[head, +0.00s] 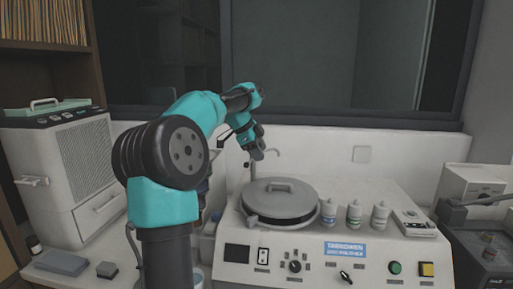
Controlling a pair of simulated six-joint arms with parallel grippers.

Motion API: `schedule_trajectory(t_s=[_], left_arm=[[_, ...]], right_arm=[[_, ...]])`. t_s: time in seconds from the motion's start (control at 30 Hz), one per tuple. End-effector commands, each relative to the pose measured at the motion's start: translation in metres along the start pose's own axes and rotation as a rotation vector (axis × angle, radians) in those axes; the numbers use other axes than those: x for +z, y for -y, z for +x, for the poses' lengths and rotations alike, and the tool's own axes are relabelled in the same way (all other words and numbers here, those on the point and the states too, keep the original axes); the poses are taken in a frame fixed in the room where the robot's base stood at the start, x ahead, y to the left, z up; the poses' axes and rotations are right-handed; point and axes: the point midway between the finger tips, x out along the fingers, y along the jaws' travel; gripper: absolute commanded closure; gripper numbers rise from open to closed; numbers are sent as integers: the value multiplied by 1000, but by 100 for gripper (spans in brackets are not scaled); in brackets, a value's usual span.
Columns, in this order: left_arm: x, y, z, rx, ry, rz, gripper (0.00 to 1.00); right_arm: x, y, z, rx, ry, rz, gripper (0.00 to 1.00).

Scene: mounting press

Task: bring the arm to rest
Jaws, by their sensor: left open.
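My left arm, teal and dark grey, rises at the left of centre in the head view and bends over to the right. Its gripper (258,153) hangs above the back left of the round grey lid (281,195) on the white bench machine. It is small and partly turned away, with nothing visible held in it. The jaws are open and apart from the lid. My right gripper is out of view.
Several white bottles (354,214) stand right of the lid. The machine's front has a dial (295,266) and a green button (395,268). A grey machine (480,225) stands right.

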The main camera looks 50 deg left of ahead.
Motion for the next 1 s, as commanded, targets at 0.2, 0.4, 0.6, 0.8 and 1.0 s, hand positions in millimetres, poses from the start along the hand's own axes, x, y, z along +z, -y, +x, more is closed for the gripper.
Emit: schedule_trajectory(t_s=[0.2,0.4,0.6,0.8,1.0], left_arm=[[0,0,-15,0,0,0,52],[0,0,-15,0,0,0,52],[0,0,-13,1,0,0,52],[0,0,0,2,0,0,52],[0,0,28,4,1,0,52]], right_arm=[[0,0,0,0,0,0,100],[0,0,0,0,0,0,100],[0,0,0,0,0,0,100],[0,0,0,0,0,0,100],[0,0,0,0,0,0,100]])
